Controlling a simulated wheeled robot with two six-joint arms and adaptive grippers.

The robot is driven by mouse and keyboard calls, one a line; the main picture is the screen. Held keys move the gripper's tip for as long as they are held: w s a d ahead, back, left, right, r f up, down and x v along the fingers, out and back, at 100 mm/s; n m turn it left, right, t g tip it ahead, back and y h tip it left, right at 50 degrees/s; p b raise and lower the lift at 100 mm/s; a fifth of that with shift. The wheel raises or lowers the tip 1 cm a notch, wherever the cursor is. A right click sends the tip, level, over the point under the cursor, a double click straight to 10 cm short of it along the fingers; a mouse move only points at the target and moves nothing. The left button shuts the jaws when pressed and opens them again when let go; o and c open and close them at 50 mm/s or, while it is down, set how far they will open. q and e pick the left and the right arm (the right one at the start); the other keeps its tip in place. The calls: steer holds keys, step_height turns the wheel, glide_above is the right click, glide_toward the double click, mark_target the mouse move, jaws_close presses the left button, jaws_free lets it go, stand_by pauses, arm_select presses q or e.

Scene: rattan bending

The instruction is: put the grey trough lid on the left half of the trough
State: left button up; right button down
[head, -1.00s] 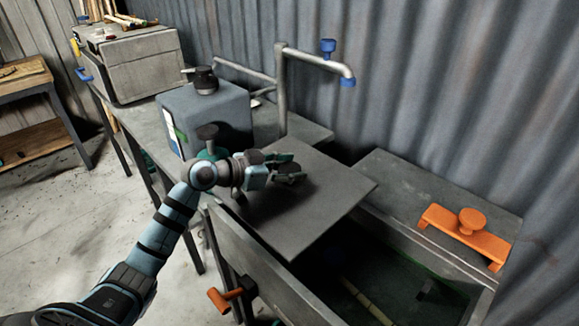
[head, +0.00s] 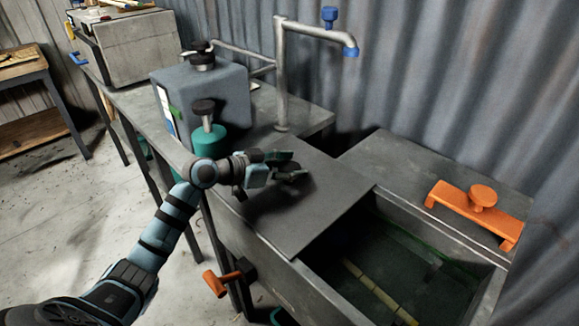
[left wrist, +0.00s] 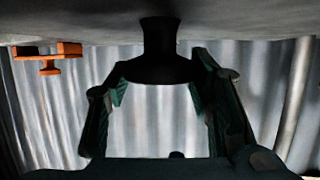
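The grey trough lid (head: 318,213) is a flat square plate lying level over the left half of the trough (head: 262,244). Its near right corner meets the front rim; I cannot tell whether a small gap remains underneath. My left gripper (head: 288,167) is above the lid, its fingers on either side of the lid's dark knob (left wrist: 158,62). In the left wrist view the left gripper (left wrist: 160,75) has its fingertips close against both sides of the knob. The right half of the trough is open, with pale sticks (head: 375,290) inside. My right gripper is out of view.
An orange piece with a round knob (head: 483,197) sits on the grey surface behind the trough. A blue-grey tank (head: 205,95), a teal bottle (head: 209,140) and a pipe (head: 281,80) stand left and behind. An orange handle (head: 220,284) sticks out in front.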

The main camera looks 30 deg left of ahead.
arm_select(q)
steer(key=o, duration=0.4)
steer(key=shift+c, duration=0.2)
steer(key=v, duration=1.1)
steer(key=shift+s+a, duration=0.1)
steer(key=shift+s, duration=0.25)
steer(key=shift+a+r, duration=0.1)
